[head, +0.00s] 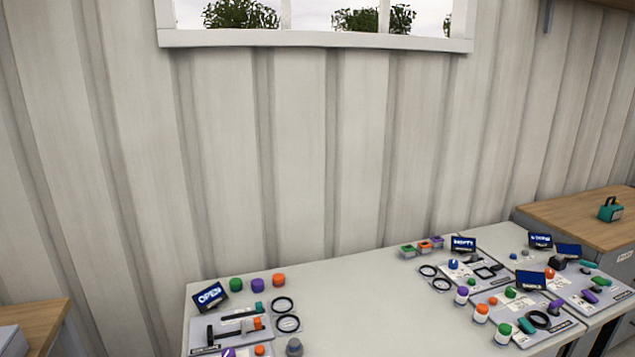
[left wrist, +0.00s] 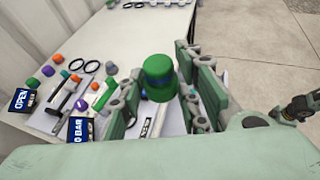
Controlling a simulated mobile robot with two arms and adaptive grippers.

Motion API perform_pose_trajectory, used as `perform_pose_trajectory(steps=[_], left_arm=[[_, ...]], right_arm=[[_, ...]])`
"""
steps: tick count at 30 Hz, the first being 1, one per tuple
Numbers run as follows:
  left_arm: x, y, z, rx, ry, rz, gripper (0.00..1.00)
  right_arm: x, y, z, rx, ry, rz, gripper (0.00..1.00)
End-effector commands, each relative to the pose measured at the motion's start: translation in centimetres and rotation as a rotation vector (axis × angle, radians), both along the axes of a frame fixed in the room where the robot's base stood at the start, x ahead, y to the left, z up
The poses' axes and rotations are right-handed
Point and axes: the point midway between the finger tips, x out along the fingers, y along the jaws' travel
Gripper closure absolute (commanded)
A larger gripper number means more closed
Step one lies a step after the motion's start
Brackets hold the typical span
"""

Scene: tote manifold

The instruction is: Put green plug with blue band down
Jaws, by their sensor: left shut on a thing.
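The green plug with the blue band (left wrist: 158,78) is held in my left gripper (left wrist: 160,95) in the left wrist view. The two green-padded fingers are on either side of it, and their grip hides part of its lower side. It is over the front edge of the pale table (left wrist: 118,38). Neither gripper shows in the head view.
In the head view, the table's left end holds an OPEN sign (head: 210,297), a green cap (head: 236,284), a purple cap (head: 258,285) and black rings (head: 284,305). Crowded boards (head: 500,300) fill the right end. The table's middle (head: 370,290) is bare.

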Motion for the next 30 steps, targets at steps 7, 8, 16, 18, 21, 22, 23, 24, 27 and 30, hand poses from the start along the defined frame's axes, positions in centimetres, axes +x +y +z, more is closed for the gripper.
perform_pose_trajectory(steps=[7, 8, 16, 18, 21, 22, 23, 24, 27, 30], left_arm=[[-0.4, 0.5, 1.3, -0.005, -0.001, -0.011, 0.95], [-0.3, 0.5, 1.3, -0.007, -0.003, -0.010, 0.95], [-0.3, 0.5, 1.3, -0.006, -0.002, -0.010, 0.95], [-0.3, 0.4, 1.2, -0.006, 0.000, -0.011, 0.95], [-0.3, 0.5, 1.2, -0.002, 0.001, -0.011, 0.95], [-0.3, 0.5, 1.1, -0.002, 0.001, -0.011, 0.95], [-0.3, 0.5, 1.1, -0.002, 0.001, -0.011, 0.95], [-0.3, 0.5, 1.1, -0.002, 0.001, -0.011, 0.95], [-0.1, 0.0, 0.6, -0.004, 0.003, -0.007, 0.95], [0.6, -1.3, -1.0, -0.006, 0.005, 0.003, 0.95]], right_arm=[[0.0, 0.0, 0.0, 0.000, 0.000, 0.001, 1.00], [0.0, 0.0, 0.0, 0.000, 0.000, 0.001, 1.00], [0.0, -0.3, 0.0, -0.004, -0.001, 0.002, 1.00], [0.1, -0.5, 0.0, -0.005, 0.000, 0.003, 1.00], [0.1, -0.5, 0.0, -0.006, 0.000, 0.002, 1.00], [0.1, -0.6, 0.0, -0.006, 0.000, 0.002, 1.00], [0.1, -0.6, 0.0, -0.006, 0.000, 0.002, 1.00], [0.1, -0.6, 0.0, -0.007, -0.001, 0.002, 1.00], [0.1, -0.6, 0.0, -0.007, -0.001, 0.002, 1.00], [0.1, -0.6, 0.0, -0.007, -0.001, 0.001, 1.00]])
